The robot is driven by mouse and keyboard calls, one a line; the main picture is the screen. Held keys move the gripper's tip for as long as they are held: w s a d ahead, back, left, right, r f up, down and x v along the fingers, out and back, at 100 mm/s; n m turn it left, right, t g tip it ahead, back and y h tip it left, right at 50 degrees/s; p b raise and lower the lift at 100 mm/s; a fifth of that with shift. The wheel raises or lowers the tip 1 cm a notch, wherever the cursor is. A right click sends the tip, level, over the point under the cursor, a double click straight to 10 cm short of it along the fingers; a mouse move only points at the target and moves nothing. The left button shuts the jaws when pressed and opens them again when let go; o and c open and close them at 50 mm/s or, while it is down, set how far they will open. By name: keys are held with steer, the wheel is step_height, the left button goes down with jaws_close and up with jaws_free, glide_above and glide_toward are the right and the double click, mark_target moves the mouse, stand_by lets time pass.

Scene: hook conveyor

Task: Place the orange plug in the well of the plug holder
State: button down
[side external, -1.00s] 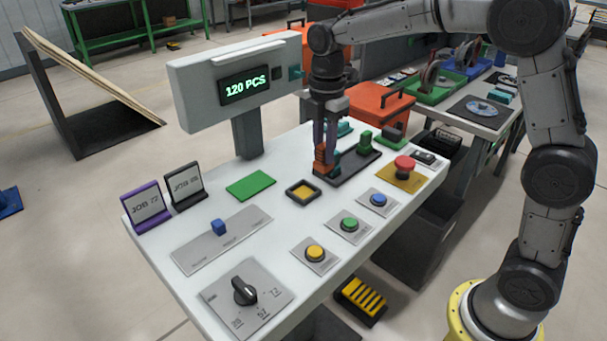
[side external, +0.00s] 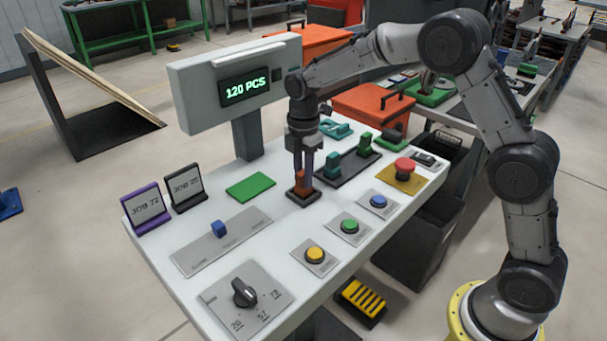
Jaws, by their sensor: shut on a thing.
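My gripper (side external: 304,168) points down, shut on the orange plug (side external: 299,183). The plug is upright, directly over the black square plug holder (side external: 304,200). The plug and fingers cover the holder's yellow well. The plug's lower end meets the holder in the picture; I cannot tell whether it is inside the well or just above it.
A dark rack (side external: 341,178) to the right carries a teal plug (side external: 332,165) and a green plug (side external: 365,144). Blue, green and yellow buttons stand in front, and a red button (side external: 404,165) at right. A display (side external: 245,88) stands behind. A green pad (side external: 251,187) lies left.

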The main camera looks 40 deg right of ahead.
steer(key=shift+f, duration=0.1)
steer(key=c, duration=0.7)
jaws_free()
steer(key=shift+c, duration=0.2)
step_height(320, 180, up, 11)
steer(key=s+r+m+t, duration=0.1)
steer(key=s+r+m, duration=0.3)
steer(key=s+r, duration=0.25)
steer(key=s+d+f+m+t, duration=0.1)
steer(key=s+f+m+t, duration=0.1)
steer(key=s+m, duration=0.5)
steer(key=s+d+f+m+t, duration=0.1)
steer(key=s+m, duration=0.6)
steer(key=s, duration=1)
steer(key=shift+s+f+t, duration=0.3)
steer(key=shift+f+t, duration=0.5)
steer(key=shift+f, duration=0.15)
